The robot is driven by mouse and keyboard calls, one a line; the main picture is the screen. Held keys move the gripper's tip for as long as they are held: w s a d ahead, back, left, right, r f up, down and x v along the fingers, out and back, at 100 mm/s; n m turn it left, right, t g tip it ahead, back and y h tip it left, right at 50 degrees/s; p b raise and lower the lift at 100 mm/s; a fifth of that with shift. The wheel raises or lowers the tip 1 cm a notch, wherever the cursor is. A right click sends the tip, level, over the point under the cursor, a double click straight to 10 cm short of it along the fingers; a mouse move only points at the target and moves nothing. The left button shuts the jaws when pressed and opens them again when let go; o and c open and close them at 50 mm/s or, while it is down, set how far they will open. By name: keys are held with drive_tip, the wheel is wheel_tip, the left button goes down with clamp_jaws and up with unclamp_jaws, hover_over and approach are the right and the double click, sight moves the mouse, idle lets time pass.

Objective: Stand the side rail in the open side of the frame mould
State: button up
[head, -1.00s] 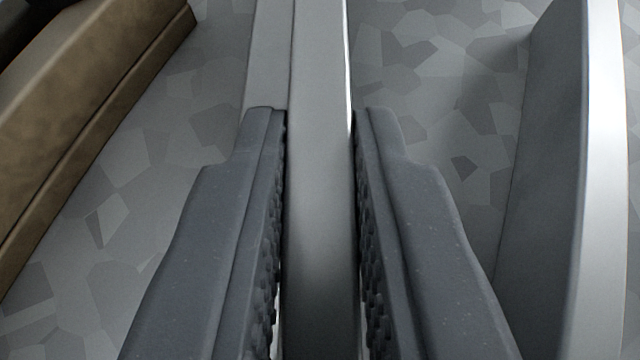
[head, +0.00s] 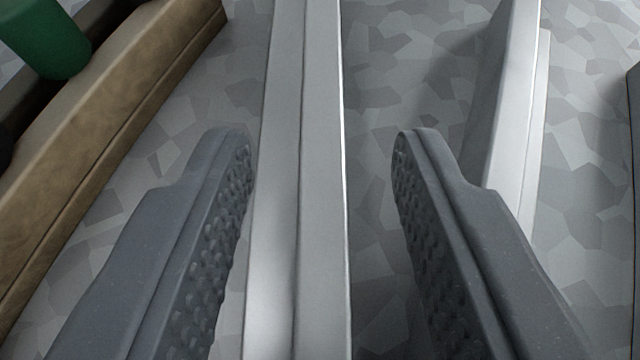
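A long grey metal rail (head: 322,60), which looks like the side rail, stands on edge on the patterned grey surface and runs away from me through the middle of the head view. My gripper (head: 321,135) is open, with one finger on each side of the rail. Both fingers look clear of it, the right one with the wider gap. A second grey metal bar (head: 513,90) stands to the right, partly behind the right finger; it may be part of the frame mould. The ends of both bars are out of view, so I cannot tell how the rail meets the mould.
A brown, wood-like edge (head: 120,120) runs diagonally along the left, with a dark area and a green rounded object (head: 45,40) beyond it. A dark thing (head: 634,120) cuts in at the right edge. The floor between the two metal bars is clear.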

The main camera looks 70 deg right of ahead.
drive_tip(key=shift+v, duration=1)
